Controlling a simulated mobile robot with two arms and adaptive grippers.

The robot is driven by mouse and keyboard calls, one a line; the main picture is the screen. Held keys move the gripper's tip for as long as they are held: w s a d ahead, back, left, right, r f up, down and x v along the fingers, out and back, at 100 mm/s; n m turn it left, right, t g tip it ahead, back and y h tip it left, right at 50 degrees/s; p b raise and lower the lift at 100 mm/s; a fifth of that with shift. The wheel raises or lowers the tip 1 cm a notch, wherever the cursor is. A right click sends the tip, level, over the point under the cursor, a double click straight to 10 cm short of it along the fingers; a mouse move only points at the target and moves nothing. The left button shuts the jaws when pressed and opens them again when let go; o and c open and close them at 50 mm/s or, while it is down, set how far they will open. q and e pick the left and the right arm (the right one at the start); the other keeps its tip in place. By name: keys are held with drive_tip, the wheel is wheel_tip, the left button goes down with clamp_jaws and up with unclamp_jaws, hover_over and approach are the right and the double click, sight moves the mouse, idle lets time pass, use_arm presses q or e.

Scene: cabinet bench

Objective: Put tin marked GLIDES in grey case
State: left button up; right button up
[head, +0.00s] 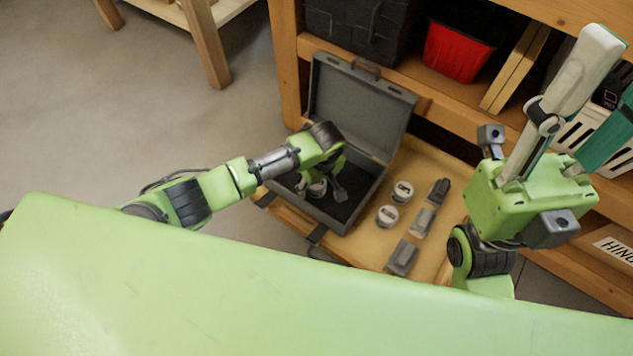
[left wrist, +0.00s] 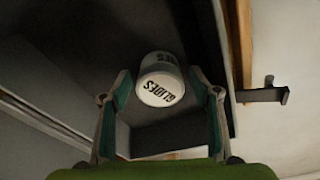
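The grey case (head: 333,217) stands open on the wooden bench board, its lid (head: 356,108) raised at the back. The white tin marked GLIDES (left wrist: 160,88) shows in the left wrist view, with the case's dark inside behind it. In the head view a white tin (head: 317,188) shows inside the case, partly hidden by my left gripper (head: 327,184). In the left wrist view the left gripper's fingers (left wrist: 160,100) are apart, with a gap on each side of the tin. My right gripper (head: 610,85) is raised at the right, fingers spread, nothing seen between them.
Two more white tins (head: 402,191) (head: 387,216) stand right of the case. The shelf behind holds a red bin (head: 457,52), a black crate (head: 360,28) and a white basket (head: 580,137).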

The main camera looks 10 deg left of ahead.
idle(0.3)
use_arm(q)
wheel_tip(320, 180, up, 12)
drive_tip(key=s+d, duration=0.1)
drive_tip(key=shift+s+d, duration=0.15)
drive_tip(key=shift+f, duration=0.1)
idle(0.5)
